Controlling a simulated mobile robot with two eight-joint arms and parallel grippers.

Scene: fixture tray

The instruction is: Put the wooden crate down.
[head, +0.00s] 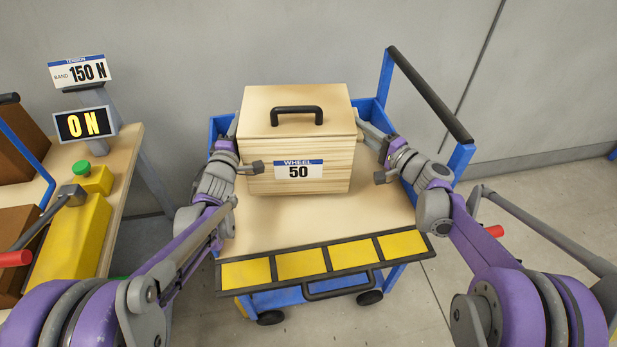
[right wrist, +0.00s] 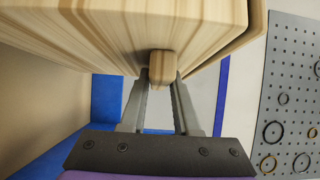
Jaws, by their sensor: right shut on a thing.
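The wooden crate (head: 258,178) is upright over the bare top of the blue cart (head: 250,228), with a black lid handle and a "WHEEL 50" label. I cannot tell whether its underside touches the cart top. My right gripper (head: 368,130) is at the crate's right side. In the right wrist view, its fingers (right wrist: 160,95) are shut on a wooden grip block (right wrist: 161,66) on the crate (right wrist: 100,28). My left gripper (head: 233,132) is at the crate's left side; its fingertips are mostly hidden, so its hold is unclear.
The cart's front has a strip of yellow panels (head: 300,263) and bare board behind it. A black-topped blue rail (head: 430,95) rises at the cart's right. A bench (head: 122,160) with signs and a yellow fixture stands left. A perforated panel with rings (right wrist: 290,100) shows in the right wrist view.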

